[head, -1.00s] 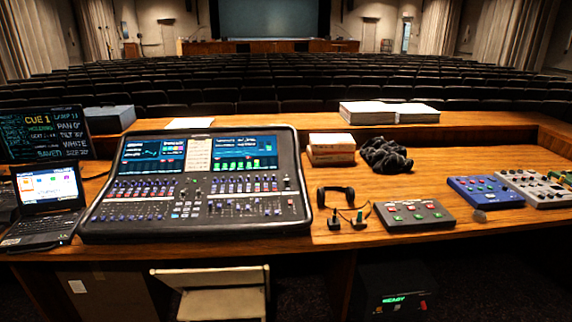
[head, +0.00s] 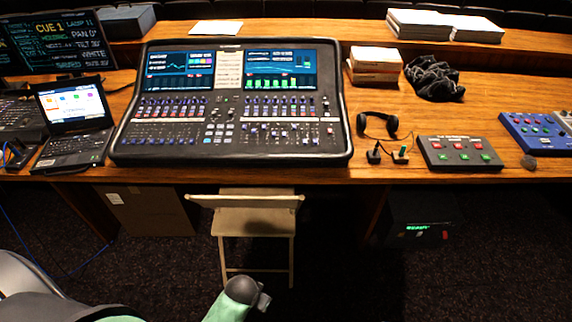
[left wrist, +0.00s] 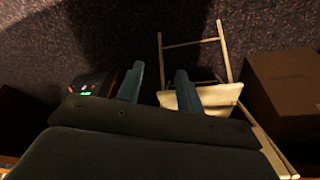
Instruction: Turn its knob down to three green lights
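The wide mixing console (head: 232,158) sits on the desk with lit screens, faders and rows of small knobs; green meter bars show on its right screen. A blue box (head: 535,132) with small controls lies at the far right of the desk; its lights are too small to count. I cannot tell which knob is meant. My left gripper (head: 262,299) is low in front of the desk, near the chair, away from all controls. In the left wrist view its two fingers (left wrist: 158,85) are spread with nothing between them. My right gripper is not in view.
A folding chair (head: 255,222) stands before the desk, a cardboard box (head: 150,212) to its left. A black box with a green display (head: 420,230) sits under the desk. A laptop (head: 75,105), headphones (head: 378,124) and a grey button box (head: 458,153) lie on the desk.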

